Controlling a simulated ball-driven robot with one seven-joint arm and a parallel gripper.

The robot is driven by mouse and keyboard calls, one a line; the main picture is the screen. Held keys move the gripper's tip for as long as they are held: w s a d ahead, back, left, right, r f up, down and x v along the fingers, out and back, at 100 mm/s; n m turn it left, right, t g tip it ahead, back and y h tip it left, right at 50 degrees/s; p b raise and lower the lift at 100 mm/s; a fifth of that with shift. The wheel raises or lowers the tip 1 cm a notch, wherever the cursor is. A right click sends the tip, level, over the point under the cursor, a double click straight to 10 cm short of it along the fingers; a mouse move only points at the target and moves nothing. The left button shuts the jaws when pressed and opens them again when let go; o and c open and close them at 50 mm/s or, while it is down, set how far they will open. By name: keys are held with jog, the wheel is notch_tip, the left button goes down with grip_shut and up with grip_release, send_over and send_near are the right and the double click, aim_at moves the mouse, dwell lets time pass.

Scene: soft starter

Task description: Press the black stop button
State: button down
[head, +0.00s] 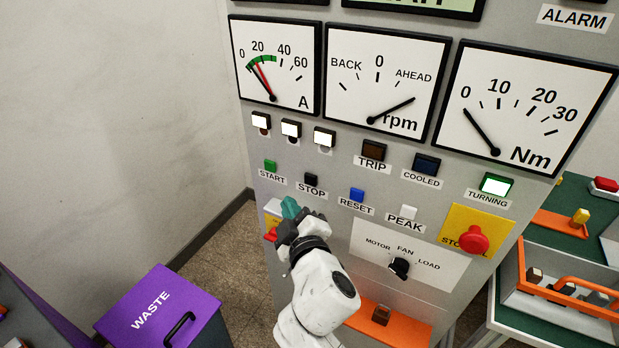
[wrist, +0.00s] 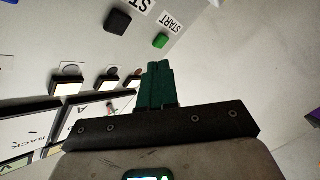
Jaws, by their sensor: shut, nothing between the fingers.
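The black stop button (head: 311,180) sits on the grey panel above its STOP label, between the green start button (head: 270,166) and the blue reset button (head: 357,195). My gripper (head: 290,207) is shut and empty, in front of the panel, just below and left of the stop button in the head view. In the wrist view the stop button (wrist: 118,22) is at the top, beyond the shut green fingertips (wrist: 157,85), and the green start button (wrist: 160,41) is to its right. The fingertips appear apart from the stop button.
The white peak button (head: 408,212), the red emergency stop (head: 473,240) on a yellow plate and the black selector knob (head: 399,268) are on the same panel. A purple waste bin (head: 150,312) stands at lower left. A green bench with an orange-handled tray (head: 568,290) is at right.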

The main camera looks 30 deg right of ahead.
aim_at(311, 180)
jog(key=shift+w+d+p, duration=0.25)
jog(key=shift+w+d, duration=0.55)
jog(key=shift+d, duration=0.3)
jog(key=shift+w+d+p, duration=0.25)
jog(key=shift+w+d, duration=0.55)
jog(key=shift+d, duration=0.3)
jog(key=shift+d, duration=0.1)
dwell(0.4)
jog(key=shift+w+d, duration=0.2)
jog(key=shift+d, duration=0.05)
jog(key=shift+w+d, duration=0.3)
jog(key=shift+d, duration=0.05)
dwell(0.8)
dwell(0.3)
jog(key=shift+s+a, duration=0.55)
jog(key=shift+a, duration=0.1)
